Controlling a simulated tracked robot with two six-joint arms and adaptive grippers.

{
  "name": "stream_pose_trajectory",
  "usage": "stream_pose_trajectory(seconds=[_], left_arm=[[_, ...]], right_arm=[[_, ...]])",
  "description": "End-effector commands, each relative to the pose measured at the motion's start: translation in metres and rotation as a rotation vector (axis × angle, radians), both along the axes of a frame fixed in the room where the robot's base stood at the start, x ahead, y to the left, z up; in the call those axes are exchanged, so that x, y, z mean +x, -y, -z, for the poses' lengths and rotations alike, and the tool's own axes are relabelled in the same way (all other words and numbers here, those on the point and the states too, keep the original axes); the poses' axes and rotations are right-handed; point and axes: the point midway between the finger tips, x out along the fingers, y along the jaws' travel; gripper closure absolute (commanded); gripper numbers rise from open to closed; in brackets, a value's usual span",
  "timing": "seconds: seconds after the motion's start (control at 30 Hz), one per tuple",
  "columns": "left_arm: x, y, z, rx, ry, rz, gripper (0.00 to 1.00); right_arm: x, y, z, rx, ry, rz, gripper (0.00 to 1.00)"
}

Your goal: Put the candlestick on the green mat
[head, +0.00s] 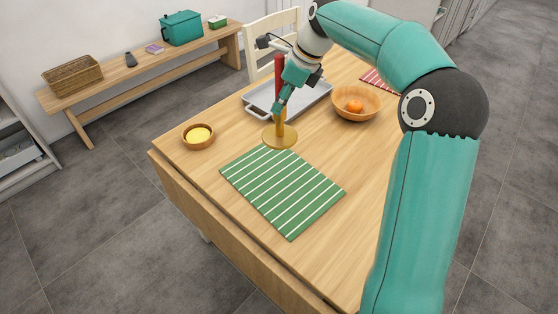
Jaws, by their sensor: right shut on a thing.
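The candlestick (280,136) has a round brass base, and a red candle (279,68) rises above my gripper. It stands upright at the far edge of the green mat (283,191), its base close to or just over that edge; I cannot tell whether it touches the table or hangs slightly above it. The mat is green with white stripes and its surface is bare. My right gripper (279,109) is shut on the candlestick's stem and hides part of it. My left gripper is not in view.
A grey metal tray (314,101) lies behind the candlestick. A wooden bowl (356,103) with an orange fruit stands to the right, before a red striped cloth (377,79). A small bowl with yellow contents (199,136) is at the left. A white chair (272,28) stands behind the table.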

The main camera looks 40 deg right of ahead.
Motion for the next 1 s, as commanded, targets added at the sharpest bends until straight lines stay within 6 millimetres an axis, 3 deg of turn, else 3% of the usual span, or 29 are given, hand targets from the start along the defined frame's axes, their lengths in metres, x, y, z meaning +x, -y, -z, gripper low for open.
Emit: stream_pose_trajectory(seconds=[0.43, 1.0], left_arm=[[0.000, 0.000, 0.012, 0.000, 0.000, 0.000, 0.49], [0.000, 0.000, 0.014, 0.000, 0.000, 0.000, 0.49]], right_arm=[[-0.003, 0.003, 0.108, 0.001, -0.002, 0.007, 1.00], [-0.003, 0.003, 0.170, 0.000, 0.000, 0.009, 1.00]])
